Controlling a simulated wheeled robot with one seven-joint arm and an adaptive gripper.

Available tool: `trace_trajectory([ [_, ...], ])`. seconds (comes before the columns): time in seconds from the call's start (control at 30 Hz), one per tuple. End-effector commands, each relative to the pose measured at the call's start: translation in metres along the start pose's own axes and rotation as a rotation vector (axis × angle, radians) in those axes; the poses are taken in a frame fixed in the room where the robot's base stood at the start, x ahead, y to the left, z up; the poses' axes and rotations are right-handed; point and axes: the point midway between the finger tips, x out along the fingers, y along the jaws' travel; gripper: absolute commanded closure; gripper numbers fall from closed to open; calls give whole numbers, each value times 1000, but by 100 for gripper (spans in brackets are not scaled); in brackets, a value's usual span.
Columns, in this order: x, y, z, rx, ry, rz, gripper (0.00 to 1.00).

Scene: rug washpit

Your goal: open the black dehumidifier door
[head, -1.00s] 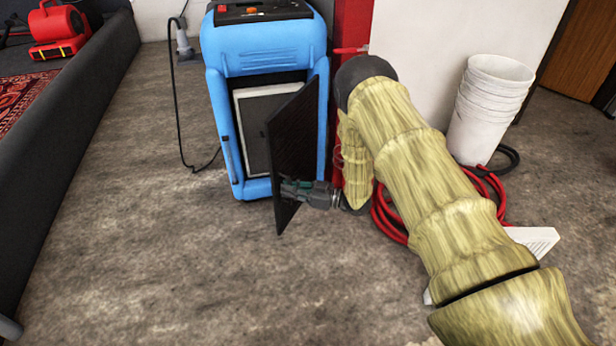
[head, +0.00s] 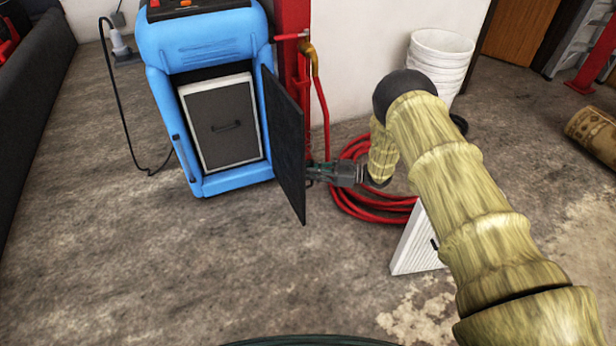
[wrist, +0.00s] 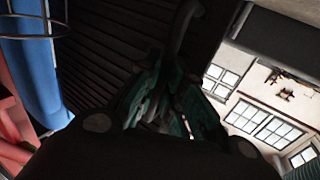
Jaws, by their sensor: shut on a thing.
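The blue dehumidifier (head: 205,45) stands upright on the floor left of centre in the head view. Its black door (head: 284,145) is swung well out from the front, hinged on the right side. Behind the opening a grey filter panel (head: 222,125) with a white frame and a dark handle shows. My gripper (head: 316,173) is at the door's right face, near its lower outer edge, and is shut on the door's handle. The handle shows in the wrist view (wrist: 184,28) between the fingers; the ribbed dark door (wrist: 105,60) fills the area behind it.
A coiled red hose (head: 365,205) lies right of the door beneath my arm. A white louvred panel (head: 418,245) leans there. White buckets (head: 440,60) stand by the wall. A black cord (head: 120,120) runs left of the dehumidifier. The floor in front is clear.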

Motion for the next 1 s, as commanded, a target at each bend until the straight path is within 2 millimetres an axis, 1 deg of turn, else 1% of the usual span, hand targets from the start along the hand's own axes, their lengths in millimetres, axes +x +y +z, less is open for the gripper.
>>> trace_trajectory([
  [0.03, -1, 6, -2, -5, 2, 1, 100],
  [0.2, -7, 13, -3, -6, 3, -1, 100],
  [0.67, -10, 15, -4, -6, 4, -1, 100],
  [0.7, -10, 15, -4, -6, 4, -1, 89],
  [0.77, -10, 15, -3, -5, 4, -1, 78],
  [0.8, -10, 14, -3, -5, 3, -1, 71],
  [0.83, -11, 14, -3, -4, 3, -1, 68],
  [1.0, -13, 14, -2, -3, 2, 1, 68],
])
